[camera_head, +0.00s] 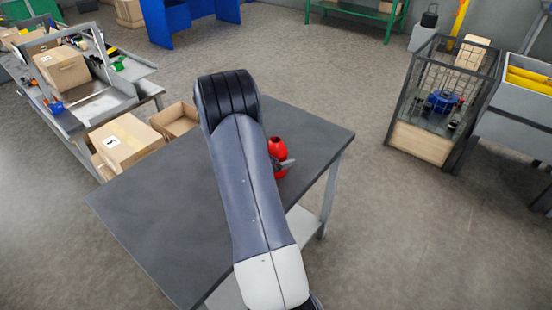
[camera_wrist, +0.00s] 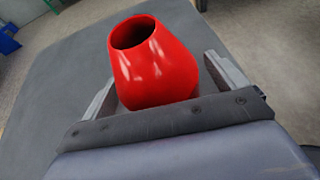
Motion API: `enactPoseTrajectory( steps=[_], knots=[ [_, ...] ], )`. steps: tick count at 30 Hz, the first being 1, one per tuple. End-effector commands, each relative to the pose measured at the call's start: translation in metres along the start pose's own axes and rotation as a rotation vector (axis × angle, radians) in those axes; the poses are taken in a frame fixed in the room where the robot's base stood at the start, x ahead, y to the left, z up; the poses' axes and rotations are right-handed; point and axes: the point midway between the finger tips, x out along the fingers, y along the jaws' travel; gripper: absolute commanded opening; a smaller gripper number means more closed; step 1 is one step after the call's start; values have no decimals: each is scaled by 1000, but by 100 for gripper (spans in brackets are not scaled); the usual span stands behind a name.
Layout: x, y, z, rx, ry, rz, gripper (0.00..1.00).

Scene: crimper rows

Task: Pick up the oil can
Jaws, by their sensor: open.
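A glossy red vase-shaped vessel (camera_head: 277,147) with an open round mouth stands on the dark grey table, partly hidden behind my arm. In the wrist view the same red vessel (camera_wrist: 155,65) rises between the two grey fingers of my gripper (camera_wrist: 160,75). My gripper is open, with one finger on each side of the vessel. A gap shows by the right finger; whether the left finger touches cannot be told. In the head view, part of my gripper (camera_head: 284,164) shows beside the vessel's lower part. I see nothing that is clearly an oil can.
The dark table top (camera_head: 150,215) is otherwise bare where it shows. Cardboard boxes (camera_head: 125,143) stand at its left edge. A packing bench (camera_head: 90,95) is at the far left. A wire cage cart (camera_head: 440,110) holding a blue object stands at the right, across open floor.

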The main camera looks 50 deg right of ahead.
Motion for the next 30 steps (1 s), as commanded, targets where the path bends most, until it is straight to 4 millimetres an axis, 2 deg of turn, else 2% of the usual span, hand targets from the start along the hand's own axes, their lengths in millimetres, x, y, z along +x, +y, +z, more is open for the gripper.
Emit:
enactPoseTrajectory(
  steps=[6,26,30],
  knots=[
    [0,0,0,0,-1,0,91],
    [0,0,0,0,-1,0,37],
    [0,0,1,1,-2,0,37]
  ],
)
